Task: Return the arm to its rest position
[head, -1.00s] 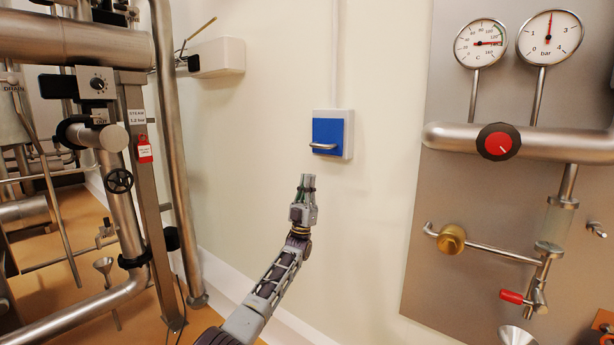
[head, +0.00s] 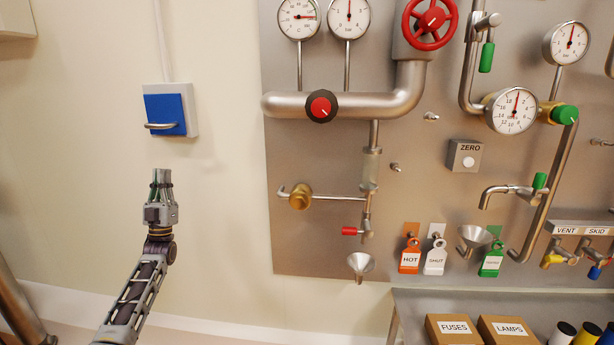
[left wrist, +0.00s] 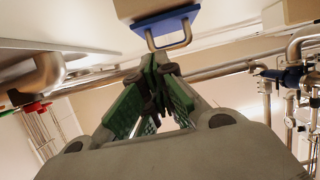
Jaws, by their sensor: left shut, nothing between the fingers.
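My left gripper (head: 162,178) is shut and empty, pointing up in front of the cream wall. Its green-lined fingers (left wrist: 160,75) meet at their tips in the left wrist view. A blue panel with a metal handle (head: 165,115) on a white wall box (head: 193,108) is above the gripper. The handle (left wrist: 168,38) also shows just beyond the fingertips in the left wrist view, apart from them as far as I can see. My left arm comes up from the bottom left. My right gripper is not in view.
A steel panel (head: 330,240) to the right carries pipes, gauges, a red handwheel (head: 430,22), valves, hanging tags and a funnel (head: 360,264). A shelf (head: 408,300) below it holds boxes of fuses (head: 455,328) and lamps (head: 508,330). The wall between arm and panel is clear.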

